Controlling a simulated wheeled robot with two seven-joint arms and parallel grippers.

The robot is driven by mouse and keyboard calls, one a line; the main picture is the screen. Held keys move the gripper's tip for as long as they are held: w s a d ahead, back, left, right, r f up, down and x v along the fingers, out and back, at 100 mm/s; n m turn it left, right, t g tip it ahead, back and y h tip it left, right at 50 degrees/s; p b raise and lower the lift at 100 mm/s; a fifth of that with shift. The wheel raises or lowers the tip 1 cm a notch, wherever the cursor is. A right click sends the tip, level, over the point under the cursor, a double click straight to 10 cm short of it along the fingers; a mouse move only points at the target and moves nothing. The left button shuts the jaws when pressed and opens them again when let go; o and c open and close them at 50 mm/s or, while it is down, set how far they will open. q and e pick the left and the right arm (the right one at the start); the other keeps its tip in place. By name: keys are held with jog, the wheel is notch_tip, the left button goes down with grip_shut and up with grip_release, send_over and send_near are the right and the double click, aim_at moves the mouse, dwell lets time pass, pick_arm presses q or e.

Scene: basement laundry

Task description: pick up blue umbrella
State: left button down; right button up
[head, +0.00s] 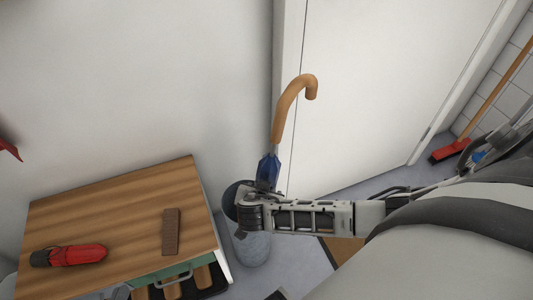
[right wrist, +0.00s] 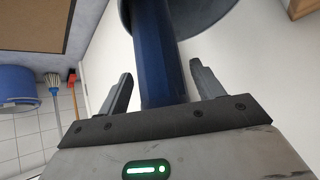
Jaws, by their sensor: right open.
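The blue umbrella (head: 268,170) stands handle up, slightly tilted, with a curved orange-brown handle (head: 290,102). Its lower part is hidden by my gripper and the grey bin (head: 252,247) it stands in. My right gripper (head: 248,206), on the arm entering from the right, is at the umbrella just above the bin. In the right wrist view, the blue umbrella (right wrist: 157,50) runs between the two fingers of my right gripper (right wrist: 160,72). The fingers are open, with a gap visible on each side. My left gripper does not show.
A wooden-topped cabinet (head: 120,205) stands left of the bin, bearing a red flashlight-like object (head: 80,255) and a brown block (head: 171,232). A white door (head: 375,80) is behind. A red broom (head: 447,150) leans at right. A blue bucket (right wrist: 22,105) shows in the wrist view.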

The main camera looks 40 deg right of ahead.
jog(key=c, duration=1.4)
pick_arm(q)
jog(key=shift+w+r, duration=0.1)
jog(key=shift+r, duration=0.1)
pick_arm(e)
jog(key=shift+o, duration=0.2)
jog(key=shift+r, duration=0.1)
